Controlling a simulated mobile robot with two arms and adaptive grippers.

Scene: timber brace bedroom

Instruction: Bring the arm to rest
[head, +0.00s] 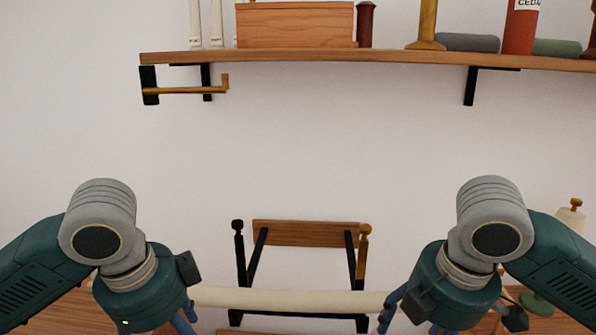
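My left gripper (186,316) hangs low at the left, with its blue-grey fingers partly cut off by the bottom edge of the head view. My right gripper (408,318) hangs low at the right in much the same pose, also partly cut off. A long cream rod (290,299) lies level between the two grippers, and its ends pass behind or meet their fingers. I cannot tell whether either gripper holds it or whether its fingers are shut.
A wooden wall shelf (300,57) carries a wooden box (295,25), a red container (521,28) and other items. A brass hook arm (186,90) sticks out below it. A black frame with a wooden board (306,233) stands behind the rod. The wall between is bare.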

